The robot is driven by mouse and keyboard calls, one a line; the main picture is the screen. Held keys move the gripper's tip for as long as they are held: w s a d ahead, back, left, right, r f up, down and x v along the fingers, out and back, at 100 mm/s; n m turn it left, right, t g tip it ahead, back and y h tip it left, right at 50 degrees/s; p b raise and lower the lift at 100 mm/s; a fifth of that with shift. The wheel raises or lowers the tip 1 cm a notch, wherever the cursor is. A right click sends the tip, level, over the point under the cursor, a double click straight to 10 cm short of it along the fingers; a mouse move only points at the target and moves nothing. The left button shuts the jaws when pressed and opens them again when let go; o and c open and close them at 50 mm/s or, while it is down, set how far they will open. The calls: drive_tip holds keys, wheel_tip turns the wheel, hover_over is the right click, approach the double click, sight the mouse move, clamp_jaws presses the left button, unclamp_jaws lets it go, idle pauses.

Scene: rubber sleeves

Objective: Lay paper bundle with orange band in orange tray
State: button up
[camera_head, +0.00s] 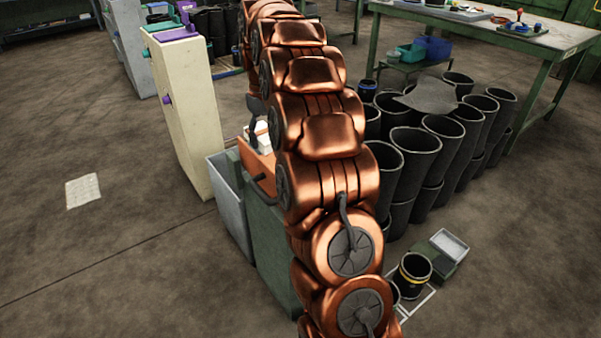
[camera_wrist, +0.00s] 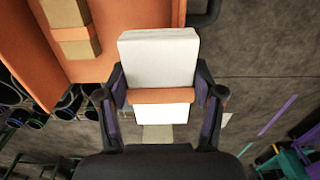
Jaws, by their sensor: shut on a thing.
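The white paper bundle with an orange band (camera_wrist: 158,60) is held between the fingers of my gripper (camera_wrist: 160,88) in the wrist view. The orange tray (camera_wrist: 118,30) is at the upper left of that view. The bundle's upper part overlaps the tray's right edge in the picture; its height over the tray is unclear. Another bundle, pale and tan with an orange band (camera_wrist: 74,34), lies in the tray. In the head view, my arm hides most of the orange tray (camera_head: 262,170) and my gripper. A white block shows at the tray; I cannot tell which bundle it is.
A grey bin (camera_head: 228,195) stands beside the green stand (camera_head: 272,240) near the tray. A tall cream cabinet (camera_head: 180,115) is close on the left. Several black sleeves (camera_head: 412,150) crowd the right.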

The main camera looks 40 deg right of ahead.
drive_tip(key=shift+s+d+f+b, duration=0.4)
drive_tip(key=shift+d+f, duration=0.55)
drive_tip(key=shift+f, duration=1.25)
drive_tip(key=shift+s+d+f+b, duration=0.4)
drive_tip(key=shift+d+f, duration=0.5)
drive_tip(key=shift+f, duration=1.3)
drive_tip(key=shift+s+d+f+b, duration=0.35)
drive_tip(key=shift+d+f, duration=0.6)
drive_tip(key=shift+f, duration=1.25)
drive_tip(key=shift+w+f, duration=0.1)
drive_tip(key=shift+f, duration=0.05)
drive_tip(key=o, duration=1.3)
